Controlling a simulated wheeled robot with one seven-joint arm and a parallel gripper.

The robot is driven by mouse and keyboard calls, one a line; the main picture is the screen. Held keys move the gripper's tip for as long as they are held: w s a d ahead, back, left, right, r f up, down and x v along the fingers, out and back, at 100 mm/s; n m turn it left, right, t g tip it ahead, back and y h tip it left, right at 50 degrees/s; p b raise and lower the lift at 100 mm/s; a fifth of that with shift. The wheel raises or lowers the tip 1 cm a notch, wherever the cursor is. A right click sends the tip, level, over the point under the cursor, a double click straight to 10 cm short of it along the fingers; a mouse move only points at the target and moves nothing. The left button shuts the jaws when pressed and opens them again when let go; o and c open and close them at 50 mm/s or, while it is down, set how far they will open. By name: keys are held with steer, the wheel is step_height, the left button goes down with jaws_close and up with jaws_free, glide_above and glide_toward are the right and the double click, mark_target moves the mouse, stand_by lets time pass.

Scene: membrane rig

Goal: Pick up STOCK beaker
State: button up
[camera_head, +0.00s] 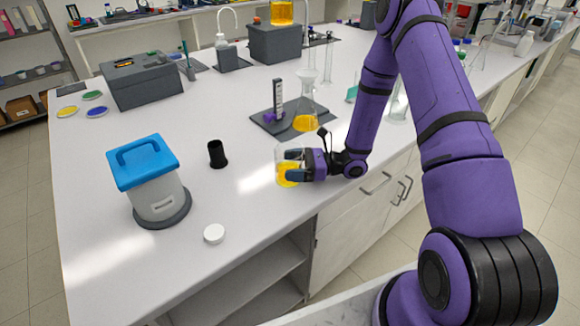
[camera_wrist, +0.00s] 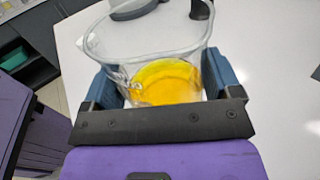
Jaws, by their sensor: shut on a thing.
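A clear glass beaker with yellow liquid (camera_head: 284,178) stands near the front edge of the white bench in the head view. I cannot read any STOCK label on it. My gripper (camera_head: 291,168) is shut on this beaker from the right side. In the wrist view the beaker (camera_wrist: 150,60) is between the two blue-grey fingers of my gripper (camera_wrist: 163,85), with the yellow liquid low inside it. I cannot tell whether the beaker's base touches the bench.
A blue-lidded container (camera_head: 158,200) stands at the left, with a white cap (camera_head: 214,233) and a black cylinder (camera_head: 217,154) nearer the beaker. Behind the gripper, a flask with yellow liquid (camera_head: 306,115) stands on a dark plate (camera_head: 268,124). The bench (camera_head: 120,265) is clear at the front left.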

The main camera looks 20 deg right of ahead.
steer(key=shift+r, duration=0.1)
steer(key=shift+r, duration=1.25)
steer(key=s+d+r, duration=0.1)
steer(key=s+d, duration=0.1)
steer(key=s, duration=0.5)
steer(key=s+d+r, duration=0.1)
steer(key=s+d, duration=0.1)
steer(key=s, duration=0.6)
steer(key=shift+d, duration=0.4)
steer(key=shift+s+r, duration=0.15)
